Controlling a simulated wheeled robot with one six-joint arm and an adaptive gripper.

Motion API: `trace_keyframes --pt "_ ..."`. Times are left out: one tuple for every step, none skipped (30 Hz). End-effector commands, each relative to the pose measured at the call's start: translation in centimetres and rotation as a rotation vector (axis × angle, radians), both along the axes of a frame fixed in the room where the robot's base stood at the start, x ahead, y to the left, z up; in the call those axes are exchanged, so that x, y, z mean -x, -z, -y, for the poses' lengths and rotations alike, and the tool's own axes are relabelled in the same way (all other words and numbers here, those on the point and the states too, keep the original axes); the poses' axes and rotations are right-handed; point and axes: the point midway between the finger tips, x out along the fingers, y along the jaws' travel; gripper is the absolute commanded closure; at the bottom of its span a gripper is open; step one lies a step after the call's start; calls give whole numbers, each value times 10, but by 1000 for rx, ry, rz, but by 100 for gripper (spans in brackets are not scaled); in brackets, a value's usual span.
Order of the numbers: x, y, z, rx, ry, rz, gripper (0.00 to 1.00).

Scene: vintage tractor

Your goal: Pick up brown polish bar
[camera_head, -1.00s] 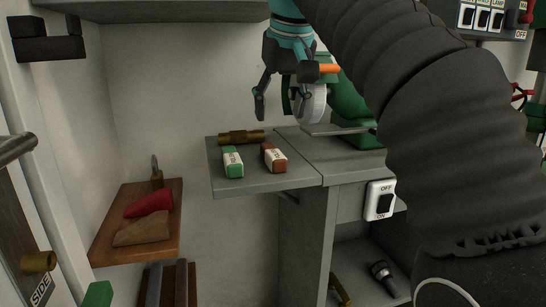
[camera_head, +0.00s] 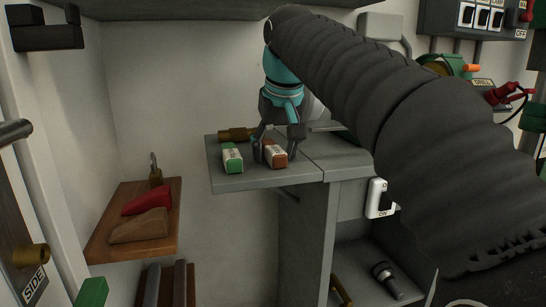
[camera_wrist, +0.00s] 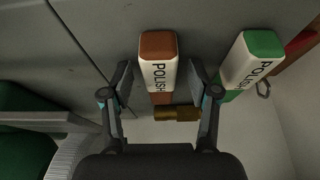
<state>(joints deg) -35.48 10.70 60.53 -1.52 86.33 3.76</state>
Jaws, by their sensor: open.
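The brown polish bar (camera_head: 275,155) has brown ends and a white label. It lies on the left end of the grey bench top (camera_head: 235,184). In the wrist view the brown polish bar (camera_wrist: 158,62) lies between my two open fingers. My gripper (camera_head: 274,152) is down at the bar in the head view, with one finger on each side of it. My gripper (camera_wrist: 158,72) is open, and I cannot tell whether its fingers touch the bar.
A green polish bar (camera_head: 232,158) lies close on the left, near one finger; it also shows in the wrist view (camera_wrist: 250,62). A brass cylinder (camera_head: 236,134) lies behind. A wooden shelf (camera_head: 103,247) with red and tan pieces is lower left.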

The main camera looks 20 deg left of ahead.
Motion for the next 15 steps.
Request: trace_keyframes --pt "0 1 0 0 0 0 40" --pt "0 1 0 0 0 0 40" --pt "0 1 0 -1 0 1 40" --pt "0 0 0 -1 0 1 40" --pt "0 0 0 0 0 0 40" --pt "0 0 0 0 0 0 40" --pt "0 0 0 0 0 0 45" --pt "0 0 0 0 0 0 52" --pt "0 0 0 0 0 0 62" --pt "0 0 0 0 0 0 70" --pt "0 0 0 0 0 0 77" --pt "0 0 0 0 0 0 87" --pt "0 0 0 0 0 0 95" --pt "0 0 0 0 0 0 100" --pt "0 0 0 0 0 0 100"
